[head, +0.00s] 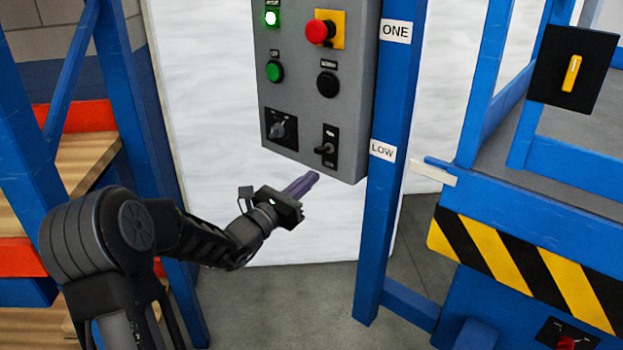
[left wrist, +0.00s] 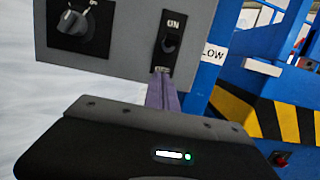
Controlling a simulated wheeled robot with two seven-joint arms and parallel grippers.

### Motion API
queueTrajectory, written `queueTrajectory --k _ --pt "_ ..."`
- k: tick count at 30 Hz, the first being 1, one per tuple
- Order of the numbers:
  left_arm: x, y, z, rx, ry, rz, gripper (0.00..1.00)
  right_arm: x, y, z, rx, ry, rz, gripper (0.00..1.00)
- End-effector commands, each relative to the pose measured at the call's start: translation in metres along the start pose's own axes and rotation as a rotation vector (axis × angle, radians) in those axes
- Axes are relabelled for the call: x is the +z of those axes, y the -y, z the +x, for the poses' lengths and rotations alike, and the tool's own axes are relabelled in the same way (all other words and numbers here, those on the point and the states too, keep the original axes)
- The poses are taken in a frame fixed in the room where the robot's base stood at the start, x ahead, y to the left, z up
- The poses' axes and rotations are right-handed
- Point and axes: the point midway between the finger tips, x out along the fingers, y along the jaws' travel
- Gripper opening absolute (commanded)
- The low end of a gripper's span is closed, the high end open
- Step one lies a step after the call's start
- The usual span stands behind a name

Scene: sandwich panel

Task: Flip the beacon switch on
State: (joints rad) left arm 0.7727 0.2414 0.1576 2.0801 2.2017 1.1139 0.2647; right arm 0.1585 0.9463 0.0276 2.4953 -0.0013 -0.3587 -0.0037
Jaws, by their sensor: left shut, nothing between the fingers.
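The grey control panel (head: 305,85) hangs beside a blue post. At its lower right is a small black toggle switch (head: 328,146), probably the beacon switch; its label is too small to read in the head view. In the left wrist view the toggle (left wrist: 169,45) has "ON" above it, and its lever appears to point down. My left gripper (head: 312,177) is shut and empty, its purple fingers just below the panel's bottom edge in the head view. In the left wrist view the fingertips (left wrist: 161,76) overlap the label under the toggle; contact cannot be told. My right gripper is out of view.
The panel also carries a rotary knob (head: 281,129), a lit green lamp (head: 271,18), a green button (head: 274,71), a black button (head: 327,84) and a red mushroom button (head: 320,31). The blue post (head: 388,180) and a striped barrier (head: 520,262) stand right.

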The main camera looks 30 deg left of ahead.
Motion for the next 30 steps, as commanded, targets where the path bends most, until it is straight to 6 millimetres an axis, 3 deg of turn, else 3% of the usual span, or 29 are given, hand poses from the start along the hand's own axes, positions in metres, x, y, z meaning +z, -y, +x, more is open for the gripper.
queueTrajectory --k 1,3,9,15,30 --pt "-0.018 -0.004 -0.003 0.0 -0.002 -0.002 0.0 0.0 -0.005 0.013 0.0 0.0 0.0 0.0" --pt "-0.003 -0.004 -0.02 0.002 -0.002 0.002 0.0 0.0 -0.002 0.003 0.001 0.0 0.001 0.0" --pt "0.003 -0.004 -0.063 0.003 -0.003 0.001 0.0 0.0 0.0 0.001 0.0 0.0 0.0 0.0" --pt "0.006 -0.003 -0.092 0.002 -0.002 0.0 0.0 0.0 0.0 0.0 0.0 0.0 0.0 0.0" --pt "0.007 -0.003 -0.1 0.0 -0.001 -0.001 0.0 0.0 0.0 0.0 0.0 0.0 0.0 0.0"
